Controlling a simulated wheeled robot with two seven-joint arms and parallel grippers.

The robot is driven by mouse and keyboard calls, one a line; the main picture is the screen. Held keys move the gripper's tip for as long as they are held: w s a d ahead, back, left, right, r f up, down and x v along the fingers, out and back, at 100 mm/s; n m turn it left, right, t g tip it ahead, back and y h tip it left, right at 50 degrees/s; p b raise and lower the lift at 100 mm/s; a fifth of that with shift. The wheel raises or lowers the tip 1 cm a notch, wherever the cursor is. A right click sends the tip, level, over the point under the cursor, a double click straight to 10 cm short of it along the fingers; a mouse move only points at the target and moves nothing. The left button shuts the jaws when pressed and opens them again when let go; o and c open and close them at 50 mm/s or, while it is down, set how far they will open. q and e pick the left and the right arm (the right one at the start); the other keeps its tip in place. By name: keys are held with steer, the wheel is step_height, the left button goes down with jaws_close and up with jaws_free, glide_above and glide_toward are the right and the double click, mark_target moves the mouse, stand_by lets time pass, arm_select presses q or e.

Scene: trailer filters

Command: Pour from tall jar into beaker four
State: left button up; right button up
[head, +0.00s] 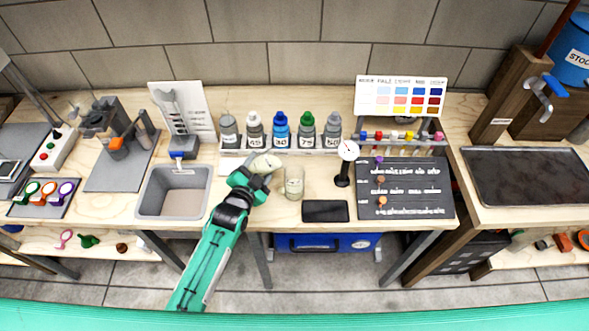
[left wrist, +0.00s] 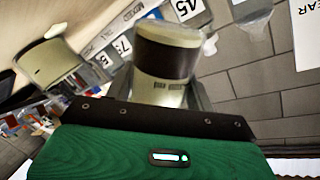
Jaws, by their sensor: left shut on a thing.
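My left gripper (head: 258,178) is shut on a pale cream jar (head: 266,163), raised above the bench between the sink and a cream-filled beaker. In the left wrist view the held jar (left wrist: 166,65) shows a dark band and a pale lower part between the fingers. The jar looks tilted in the head view; I see no stream coming from it. The cream-filled beaker (head: 293,182) stands just right of the gripper, and a pale container, likely the same one, shows in the left wrist view (left wrist: 48,62). No number on it can be read. My right gripper is not in view.
A row of numbered bottles (head: 281,130) stands behind the jar. A grey sink (head: 173,192) lies to the left. A dark flat pad (head: 325,211), a round dial on a stand (head: 347,152) and a black board (head: 404,190) lie to the right.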

arm_select(q)
steer(key=shift+w+a+r+m+y+p, duration=0.1)
steer(key=shift+a+r+m+y+p, duration=0.1)
steer(key=shift+r+m, duration=0.35)
steer(key=shift+s+a+r+m+y+p, duration=0.1)
steer(key=shift+r+m+p, duration=0.15)
steer(key=shift+r+m, duration=0.35)
steer(key=shift+w+a+r+m+y+p, duration=0.1)
steer(key=shift+r+m+p, duration=0.1)
steer(key=shift+r+m, duration=0.35)
stand_by(4.2)
steer(key=f+n, duration=0.1)
steer(key=f+n+b, duration=0.2)
steer(key=f, duration=0.1)
steer(key=shift+d+h, duration=0.35)
steer(key=shift+h, duration=0.05)
steer(key=shift+d+f+n, duration=0.1)
steer(key=shift+n, duration=0.6)
